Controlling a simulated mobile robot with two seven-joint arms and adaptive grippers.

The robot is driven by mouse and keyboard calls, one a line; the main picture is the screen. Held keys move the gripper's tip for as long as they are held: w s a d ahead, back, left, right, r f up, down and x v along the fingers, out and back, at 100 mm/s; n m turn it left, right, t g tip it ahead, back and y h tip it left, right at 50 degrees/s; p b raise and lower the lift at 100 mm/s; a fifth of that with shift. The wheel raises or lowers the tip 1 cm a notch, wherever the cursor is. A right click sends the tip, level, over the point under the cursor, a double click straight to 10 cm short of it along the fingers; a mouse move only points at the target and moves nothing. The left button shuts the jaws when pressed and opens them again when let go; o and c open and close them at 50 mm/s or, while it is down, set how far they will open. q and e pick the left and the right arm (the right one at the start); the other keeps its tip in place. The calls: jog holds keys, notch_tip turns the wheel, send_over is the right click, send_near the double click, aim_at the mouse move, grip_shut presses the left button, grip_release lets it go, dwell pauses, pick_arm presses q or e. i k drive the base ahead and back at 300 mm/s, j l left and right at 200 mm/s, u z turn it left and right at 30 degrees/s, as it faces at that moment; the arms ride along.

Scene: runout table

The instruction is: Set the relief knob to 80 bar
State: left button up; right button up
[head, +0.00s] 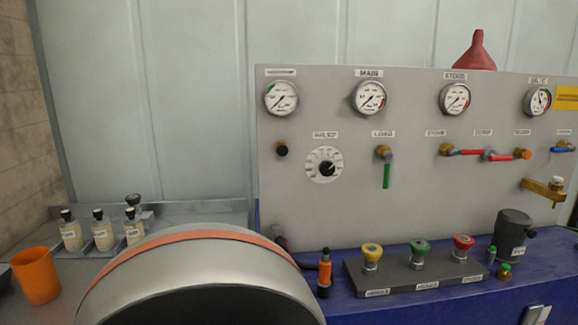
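The relief knob (325,168) is a small black knob in the middle of a round white dial (313,173) with dark marks around its edge. It sits on the left part of the grey panel (300,215), under a small white label that seems to read RELIEF. The numbers are too small to read, and I cannot tell which value the knob points to. Nothing touches the knob. Neither my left gripper nor my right gripper is in view.
Gauges (369,98), a green-handled valve (386,172) and red-handled valves (472,152) are on the panel. A block (400,278) with coloured knobs stands on the blue bench (345,306). A large grey rounded shape (200,265) hides the near left. An orange cup (37,276) stands far left.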

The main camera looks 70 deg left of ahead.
aim_at(327, 168)
jog(key=j+u, duration=0.1)
jog(key=u, duration=1.4)
jog(key=i+j, duration=0.1)
jog(key=j, duration=0.4)
jog(key=j+u, duration=0.15)
jog(key=j, duration=0.35)
jog(key=i, duration=0.05)
